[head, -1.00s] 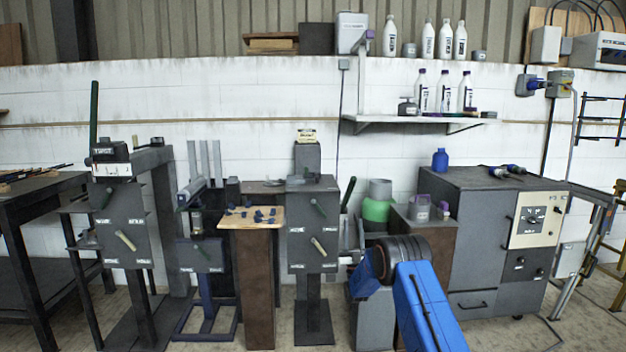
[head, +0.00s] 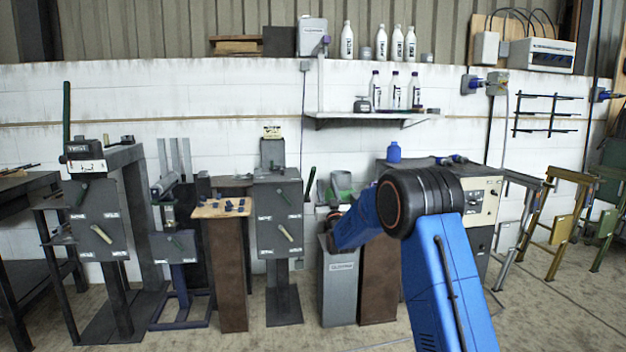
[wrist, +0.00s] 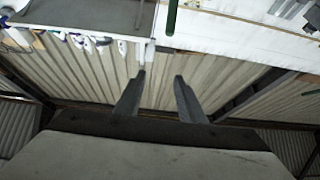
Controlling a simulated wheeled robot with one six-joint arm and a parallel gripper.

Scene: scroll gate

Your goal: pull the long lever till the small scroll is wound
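A long dark green lever (head: 66,112) stands upright on top of the left grey machine (head: 97,215). Another dark green lever (head: 308,184) leans behind the middle grey machine (head: 277,208). I cannot make out which part is the small scroll. My gripper (wrist: 159,78) is open and empty in the wrist view, its two fingers apart. A green bar (wrist: 172,16) shows beyond the fingertips at the top; I cannot tell which lever it is.
A wooden-topped stand (head: 220,208) with small dark pieces is between the machines. A grey bin (head: 338,285) stands right of the middle machine. A shelf (head: 345,117) with bottles hangs above. My arm partly covers the grey cabinet (head: 484,195). Open floor lies at the lower right.

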